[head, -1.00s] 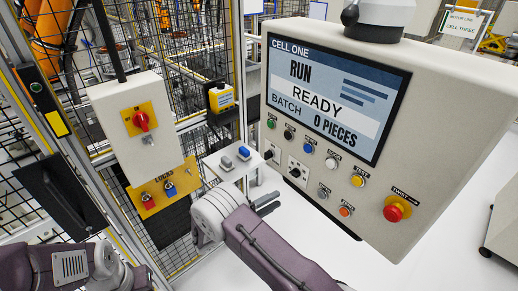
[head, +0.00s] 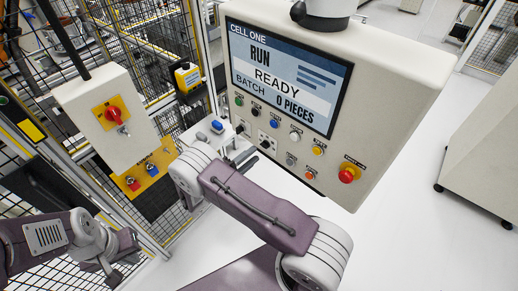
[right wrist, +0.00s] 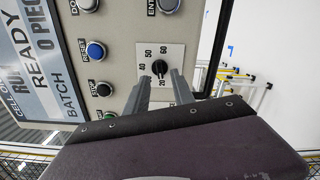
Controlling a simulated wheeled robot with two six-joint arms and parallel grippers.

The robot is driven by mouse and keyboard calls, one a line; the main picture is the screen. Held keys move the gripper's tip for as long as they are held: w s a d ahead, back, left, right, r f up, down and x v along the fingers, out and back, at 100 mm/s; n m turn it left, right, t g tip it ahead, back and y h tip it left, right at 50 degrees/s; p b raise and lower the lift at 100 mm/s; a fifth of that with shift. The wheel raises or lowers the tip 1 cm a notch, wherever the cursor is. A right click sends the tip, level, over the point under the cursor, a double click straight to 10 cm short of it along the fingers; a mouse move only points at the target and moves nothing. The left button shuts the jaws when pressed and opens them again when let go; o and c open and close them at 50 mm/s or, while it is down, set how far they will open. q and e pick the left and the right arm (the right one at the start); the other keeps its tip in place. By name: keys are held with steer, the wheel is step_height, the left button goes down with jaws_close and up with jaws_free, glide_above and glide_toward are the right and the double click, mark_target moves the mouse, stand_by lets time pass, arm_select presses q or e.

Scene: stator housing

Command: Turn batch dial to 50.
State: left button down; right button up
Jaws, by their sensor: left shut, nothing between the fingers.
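In the head view the dial (head: 267,145) is low on the control panel. My right gripper (right wrist: 159,80) is open, its fingertips apart on either side of the knob in the picture; contact cannot be told. In the head view it (head: 243,158) is at the panel's lower left. My left gripper (head: 107,272) is shut and empty at the lower left, away from the panel.
The panel screen (head: 285,75) reads RUN, READY, BATCH 0 PIECES. Several buttons surround the dial, including a blue one (right wrist: 95,51). A red emergency knob (head: 348,173) is at the panel's right. A switch box (head: 108,115) and mesh fence stand left.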

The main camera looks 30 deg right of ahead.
mark_target(263, 147)
steer(key=shift+x, duration=1.05)
steer(key=shift+p+x, duration=0.5)
steer(key=shift+x, duration=0.5)
steer(key=shift+w+d+b, duration=0.15)
steer(key=shift+b, duration=0.15)
jaws_close()
steer(key=m+b, duration=2.3)
steer(key=b, duration=1.4)
steer(key=shift+c, duration=0.5)
jaws_free()
